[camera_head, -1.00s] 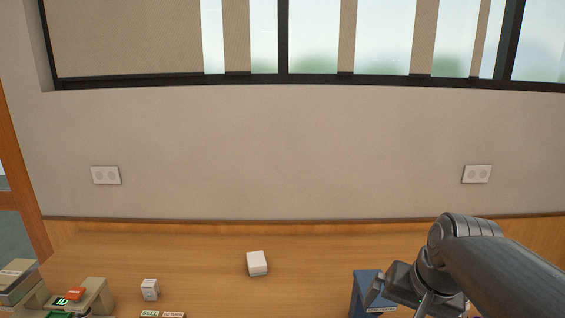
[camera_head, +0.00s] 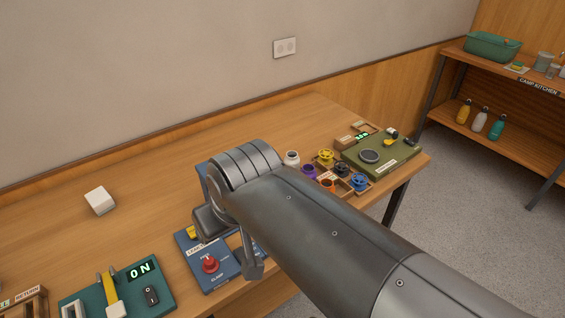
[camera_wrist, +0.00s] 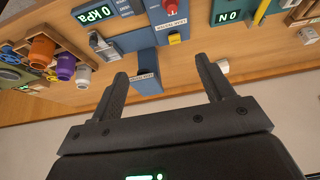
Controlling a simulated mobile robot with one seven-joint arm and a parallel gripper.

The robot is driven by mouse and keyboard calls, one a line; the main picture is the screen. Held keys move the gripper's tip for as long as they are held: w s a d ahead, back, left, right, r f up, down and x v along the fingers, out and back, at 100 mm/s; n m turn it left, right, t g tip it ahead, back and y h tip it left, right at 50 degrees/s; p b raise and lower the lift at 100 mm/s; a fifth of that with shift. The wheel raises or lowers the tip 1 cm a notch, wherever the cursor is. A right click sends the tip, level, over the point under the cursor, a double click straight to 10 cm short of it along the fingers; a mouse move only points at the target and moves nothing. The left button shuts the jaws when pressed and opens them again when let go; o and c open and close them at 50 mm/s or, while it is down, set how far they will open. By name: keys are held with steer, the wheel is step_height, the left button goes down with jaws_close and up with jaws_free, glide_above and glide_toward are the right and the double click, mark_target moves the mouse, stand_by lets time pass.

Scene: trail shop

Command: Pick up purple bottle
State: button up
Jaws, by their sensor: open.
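A small purple bottle-like item (camera_head: 309,172) stands on the wooden table beyond my arm, partly hidden by it. A white one (camera_head: 292,158) stands just behind it. In the wrist view a purple item (camera_wrist: 66,66) shows at the left, between an orange one (camera_wrist: 41,52) and a white one (camera_wrist: 84,75); I cannot tell surely that it is the same item. My gripper (camera_wrist: 162,76) is open and empty, with its fingers apart near a blue stand. In the head view my gripper (camera_head: 232,245) is over the blue panel, left of the purple item.
A blue panel with a red knob (camera_head: 209,264) and a teal panel (camera_head: 118,290) lie on the table. A tray of coloured spools (camera_head: 358,182) and a green case (camera_head: 380,155) are at the right end. A shelf (camera_head: 500,100) holds yellow, white and teal bottles.

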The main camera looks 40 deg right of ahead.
steer(key=m+g, duration=0.2)
steer(key=g, duration=0.1)
glide_above(308, 170)
steer(key=s, duration=0.2)
steer(key=shift+h, duration=0.3)
steer(key=x, duration=0.3)
steer(key=s+x, duration=0.1)
steer(key=x, duration=0.6)
steer(key=shift+s+a+f, duration=0.35)
steer(key=shift+a+f, duration=0.05)
steer(key=shift+f, duration=0.05)
steer(key=x, duration=0.5)
steer(key=shift+w, duration=0.1)
steer(key=shift+t, duration=0.3)
steer(key=shift+d+x, duration=0.15)
steer(key=shift+x, duration=1.15)
steer(key=shift+d+x, duration=0.2)
steer(key=shift+x, duration=1.05)
